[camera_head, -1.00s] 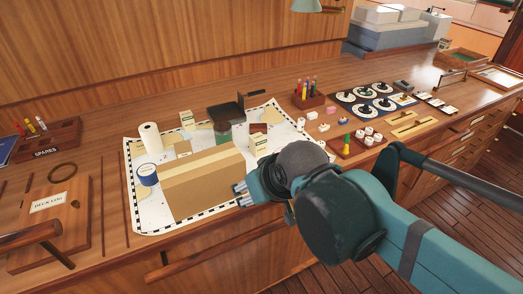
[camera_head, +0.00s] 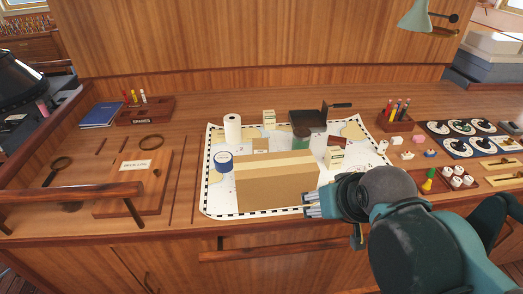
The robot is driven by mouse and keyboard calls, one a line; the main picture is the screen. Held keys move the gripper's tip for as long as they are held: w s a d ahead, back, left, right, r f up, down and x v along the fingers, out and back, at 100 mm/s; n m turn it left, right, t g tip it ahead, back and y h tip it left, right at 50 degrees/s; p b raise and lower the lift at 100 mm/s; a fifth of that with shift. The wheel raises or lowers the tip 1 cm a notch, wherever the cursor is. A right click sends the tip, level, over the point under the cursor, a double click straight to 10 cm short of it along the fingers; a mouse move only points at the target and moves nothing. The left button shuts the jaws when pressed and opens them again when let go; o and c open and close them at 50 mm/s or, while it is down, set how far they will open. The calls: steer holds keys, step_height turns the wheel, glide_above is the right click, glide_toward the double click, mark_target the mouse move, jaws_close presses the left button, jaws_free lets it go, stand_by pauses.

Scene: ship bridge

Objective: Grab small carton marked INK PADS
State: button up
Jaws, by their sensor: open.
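Two small pale cartons with print too small to read stand on the chart: one at the back (camera_head: 269,116) and one at the right (camera_head: 334,157). A small brown carton (camera_head: 260,145) shows partly behind the large cardboard box (camera_head: 275,187). I cannot tell which one is marked INK PADS. My gripper (camera_head: 310,205) is open and empty at the front right corner of the large box, near the counter's front edge. The large box hides part of the chart behind it.
On the chart (camera_head: 213,195) also stand a white roll (camera_head: 233,127), a blue-labelled tin (camera_head: 224,162), a green jar (camera_head: 301,139) and a dark open case (camera_head: 308,121). A pen holder (camera_head: 396,120) is at the right. A wooden rail (camera_head: 70,193) crosses the front left.

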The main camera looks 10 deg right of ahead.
stand_by(0.4)
steer(key=shift+c, duration=1)
